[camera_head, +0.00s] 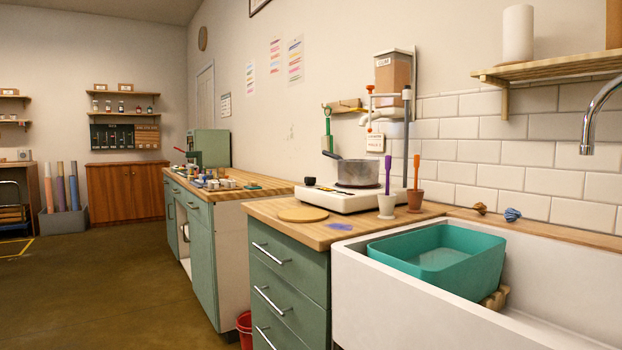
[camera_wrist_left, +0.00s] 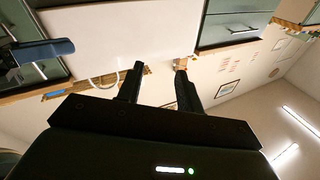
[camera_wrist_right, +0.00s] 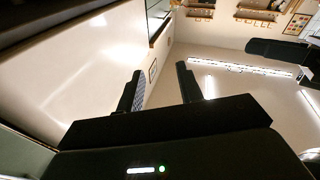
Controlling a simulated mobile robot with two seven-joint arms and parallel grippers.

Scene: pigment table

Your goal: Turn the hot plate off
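The white hot plate (camera_head: 335,200) sits on the wooden counter in the head view, left of the sink. A grey saucepan (camera_head: 357,173) stands on it, its handle pointing left. A small dark round piece (camera_head: 310,181) shows at the hot plate's left end; I cannot tell whether it is a knob. The dial setting cannot be read. Neither gripper shows in the head view. My left gripper (camera_wrist_left: 156,85) is open and empty in the left wrist view, apart from the hot plate. My right gripper (camera_wrist_right: 158,88) is open and empty in the right wrist view.
A white cup (camera_head: 387,207) and a brown cup (camera_head: 415,199) holding tools stand right of the hot plate. A round wooden board (camera_head: 303,214) lies in front. A teal basin (camera_head: 440,258) sits in the white sink (camera_head: 360,285).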

